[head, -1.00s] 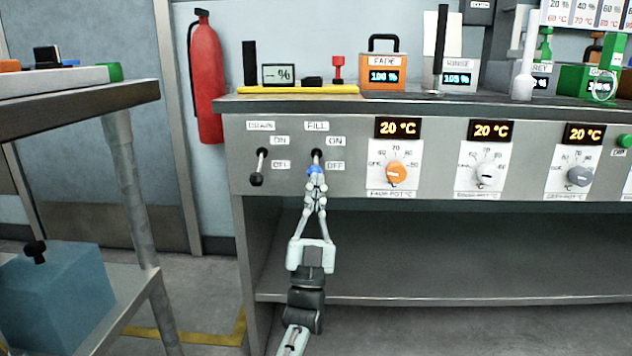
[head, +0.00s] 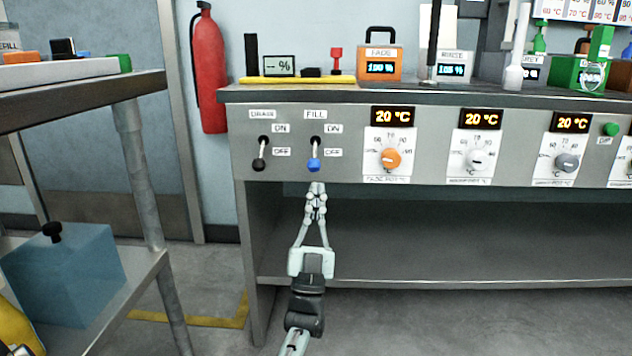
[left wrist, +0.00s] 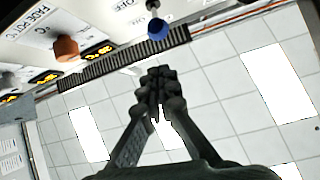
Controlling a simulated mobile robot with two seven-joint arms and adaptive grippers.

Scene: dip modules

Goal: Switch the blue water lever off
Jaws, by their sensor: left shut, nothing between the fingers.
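The blue-tipped lever (head: 314,164) is under the FILL label on the front panel. It points down, with its knob beside the OFF label. In the left wrist view its blue knob (left wrist: 158,29) is near the top, apart from the fingers. My left gripper (head: 316,190) is shut and empty, just below the blue knob, with a small gap between them. It also shows in the left wrist view (left wrist: 158,80). My right gripper is not in view.
A black-tipped DRAIN lever (head: 259,163) also points down, to the left. Orange (head: 391,159), white and grey temperature dials sit to the right. A cart (head: 140,150) with a blue container (head: 65,275) stands at the left. Below the panel is an open shelf (head: 450,283).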

